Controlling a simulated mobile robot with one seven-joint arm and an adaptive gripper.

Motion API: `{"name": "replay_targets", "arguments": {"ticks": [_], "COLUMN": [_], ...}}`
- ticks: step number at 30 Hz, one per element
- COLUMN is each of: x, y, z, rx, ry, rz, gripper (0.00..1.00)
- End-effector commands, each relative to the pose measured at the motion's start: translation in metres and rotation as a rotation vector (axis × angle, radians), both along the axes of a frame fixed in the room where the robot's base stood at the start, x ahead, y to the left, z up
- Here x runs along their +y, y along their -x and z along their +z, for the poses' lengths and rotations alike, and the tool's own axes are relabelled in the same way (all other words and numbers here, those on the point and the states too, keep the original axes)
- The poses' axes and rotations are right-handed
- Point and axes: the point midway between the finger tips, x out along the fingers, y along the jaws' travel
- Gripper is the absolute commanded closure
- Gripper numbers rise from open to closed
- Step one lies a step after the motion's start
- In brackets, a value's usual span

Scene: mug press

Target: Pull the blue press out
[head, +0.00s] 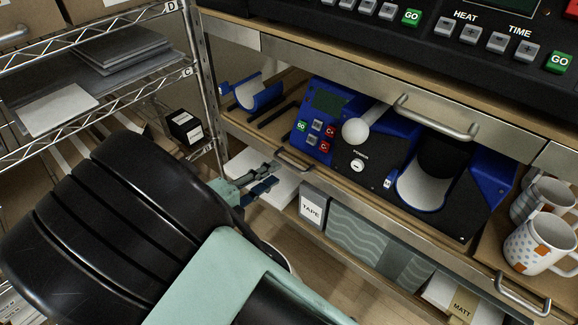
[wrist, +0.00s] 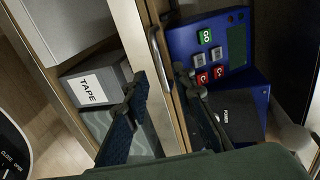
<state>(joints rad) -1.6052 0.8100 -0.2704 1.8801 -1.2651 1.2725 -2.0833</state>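The blue press (head: 330,127) sits on a wooden pull-out shelf, with a blue control panel, a white ball-ended lever and a curved cradle. A small metal handle (head: 293,160) is on the shelf's front edge, below the control panel. My gripper (head: 271,176) is open, just in front of and a little left of this handle. In the wrist view the fingers (wrist: 160,82) are spread, with the handle (wrist: 156,55) showing between them. Contact cannot be told. Part of the press (wrist: 205,48) shows at upper right there.
A box marked TAPE (head: 313,208) stands on the shelf below, close to the gripper. A larger handle (head: 437,118) is on the upper shelf front. Mugs (head: 541,245) stand at right. A wire rack (head: 110,95) is at left.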

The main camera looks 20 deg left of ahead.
Motion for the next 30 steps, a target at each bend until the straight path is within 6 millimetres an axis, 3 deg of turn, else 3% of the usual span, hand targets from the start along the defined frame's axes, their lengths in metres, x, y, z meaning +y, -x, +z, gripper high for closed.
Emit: {"name": "replay_targets", "arguments": {"ticks": [3,10,23,30], "x": [-0.008,-0.017,-0.019,-0.02], "y": [-0.024,-0.056,-0.066,-0.066], "z": [-0.008,-0.014,-0.014,-0.014], "rx": [-0.002,0.0,0.0,0.0], "ry": [-0.001,-0.001,-0.001,-0.001], "rz": [-0.004,-0.003,-0.001,-0.001], "gripper": [0.76,0.76,0.76,1.0]}}
